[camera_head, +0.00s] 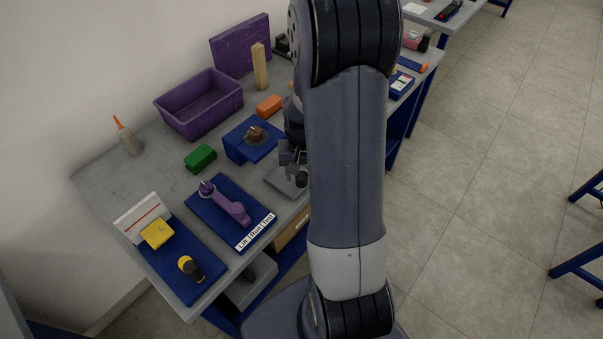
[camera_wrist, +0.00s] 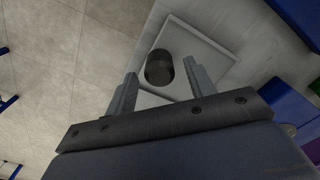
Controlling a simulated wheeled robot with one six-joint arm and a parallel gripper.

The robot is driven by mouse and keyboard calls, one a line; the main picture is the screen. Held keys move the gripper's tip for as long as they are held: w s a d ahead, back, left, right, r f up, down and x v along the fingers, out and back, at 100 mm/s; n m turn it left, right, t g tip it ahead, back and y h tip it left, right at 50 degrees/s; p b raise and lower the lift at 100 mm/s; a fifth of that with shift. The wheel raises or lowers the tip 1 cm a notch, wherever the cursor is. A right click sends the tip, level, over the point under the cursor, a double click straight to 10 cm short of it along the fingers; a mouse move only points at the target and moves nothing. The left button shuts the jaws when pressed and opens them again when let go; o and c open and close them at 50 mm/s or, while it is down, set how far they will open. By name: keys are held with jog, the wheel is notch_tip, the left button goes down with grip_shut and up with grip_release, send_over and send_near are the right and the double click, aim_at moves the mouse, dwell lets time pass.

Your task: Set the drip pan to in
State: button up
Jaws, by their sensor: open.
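A flat grey square plate (camera_head: 283,184) with a dark round knob (camera_head: 302,180) lies at the bench's front edge; it looks like the drip pan, though no label on it is readable. In the wrist view the plate (camera_wrist: 205,45) and the upright knob (camera_wrist: 160,67) show ahead of my gripper (camera_wrist: 162,73). The two fingers are apart, one on each side of the knob in the picture, with nothing visibly clamped; whether they touch it I cannot tell. In the head view my gripper (camera_head: 291,160) is just above the plate, partly hidden by my arm.
A blue block with a round knob (camera_head: 252,139) stands left of the plate. A blue board with a purple lever (camera_head: 232,209) and another with a yellow-black knob (camera_head: 191,268) are nearer. A purple bin (camera_head: 200,104), green block (camera_head: 200,158) and orange block (camera_head: 269,106) stand behind.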

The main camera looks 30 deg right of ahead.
jog(key=shift+f, duration=0.85)
grip_shut()
